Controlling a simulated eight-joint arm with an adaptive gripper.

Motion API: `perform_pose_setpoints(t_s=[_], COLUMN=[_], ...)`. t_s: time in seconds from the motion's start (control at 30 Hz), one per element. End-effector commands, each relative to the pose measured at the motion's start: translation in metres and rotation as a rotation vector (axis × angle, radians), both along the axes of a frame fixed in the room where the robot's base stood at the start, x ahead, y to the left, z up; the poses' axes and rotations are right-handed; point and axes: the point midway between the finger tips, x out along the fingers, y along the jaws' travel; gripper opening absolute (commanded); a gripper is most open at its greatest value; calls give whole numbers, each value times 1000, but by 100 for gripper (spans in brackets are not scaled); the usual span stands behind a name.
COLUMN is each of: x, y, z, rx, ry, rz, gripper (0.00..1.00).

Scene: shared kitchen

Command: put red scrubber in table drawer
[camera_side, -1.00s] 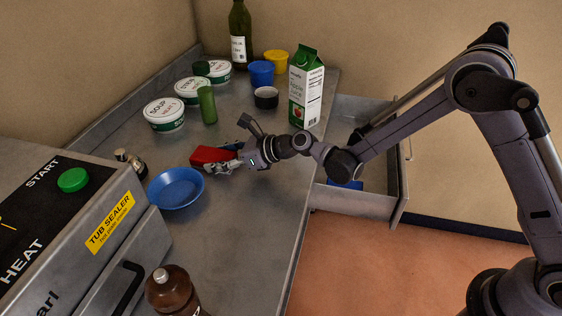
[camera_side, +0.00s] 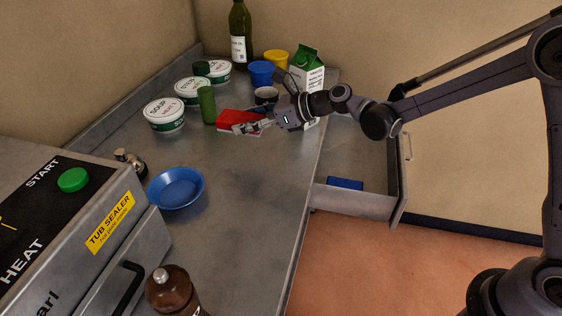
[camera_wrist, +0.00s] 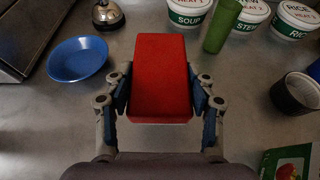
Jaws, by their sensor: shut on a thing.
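The red scrubber (camera_side: 237,121) is a red block held between the fingers of my gripper (camera_side: 256,126), above the metal table. In the wrist view the red scrubber (camera_wrist: 162,78) fills the space between both blue-padded fingers of my gripper (camera_wrist: 161,105). The table drawer (camera_side: 365,203) stands open at the table's right side, right of and lower than my gripper. A blue object (camera_side: 345,184) lies in the drawer. My arm hides part of the drawer's back.
The juice carton (camera_side: 307,70) stands close behind my gripper. A green cup (camera_side: 207,105), soup tubs (camera_side: 164,115), a dark bowl (camera_side: 266,95) and a blue cup (camera_side: 261,73) stand nearby. A blue bowl (camera_side: 176,188) is at left. The front tabletop (camera_side: 243,225) is clear.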

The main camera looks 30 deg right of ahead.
Motion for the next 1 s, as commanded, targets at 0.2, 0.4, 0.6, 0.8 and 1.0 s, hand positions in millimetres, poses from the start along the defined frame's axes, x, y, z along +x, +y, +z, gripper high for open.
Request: perform_pose_setpoints(t_s=[0.2,0.4,0.6,0.8,1.0], x=[-2,-13,-54,-107,-142], y=[-28,-58,-125,-182,-210], z=[17,21,19,12,6], rx=[0,-1,-2,-2,-1], ry=[-1,0,2,1,-2], rz=[-2,-49,-206,-367,-464], gripper=[16,16,16,16,16])
